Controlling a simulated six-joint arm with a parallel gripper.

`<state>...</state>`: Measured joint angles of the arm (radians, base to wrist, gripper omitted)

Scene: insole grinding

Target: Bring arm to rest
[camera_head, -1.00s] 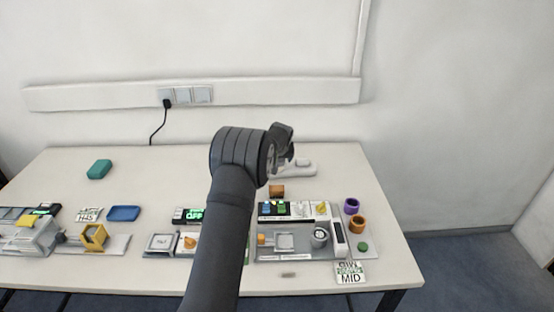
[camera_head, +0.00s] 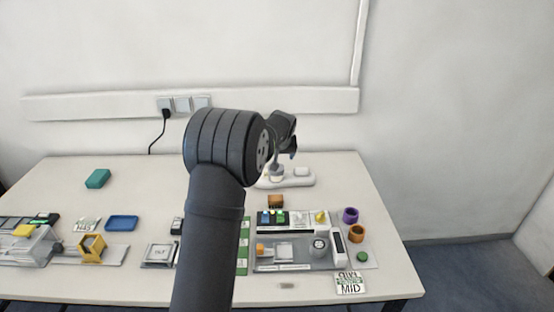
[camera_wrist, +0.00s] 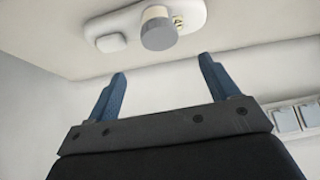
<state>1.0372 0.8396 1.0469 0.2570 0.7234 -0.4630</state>
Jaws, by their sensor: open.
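My arm rises from the bottom middle of the head view and covers part of the table. My gripper shows in the wrist view (camera_wrist: 163,85) with its two blue fingers spread wide and nothing between them. In the head view my gripper (camera_head: 291,154) is small and partly hidden behind the wrist, above the back of the table. A white device with a grey round top (camera_wrist: 158,34) lies beyond the fingertips in the wrist view. The same white device (camera_head: 298,178) stands at the back of the table in the head view, apart from the gripper as far as I can tell.
The table (camera_head: 60,180) holds a teal block (camera_head: 97,179), a blue tray (camera_head: 122,222), a machine with a yellow part (camera_head: 27,244), a grey station board (camera_head: 296,265), a purple ring (camera_head: 351,215) and an orange ring (camera_head: 357,233). Wall sockets (camera_head: 183,104) are behind.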

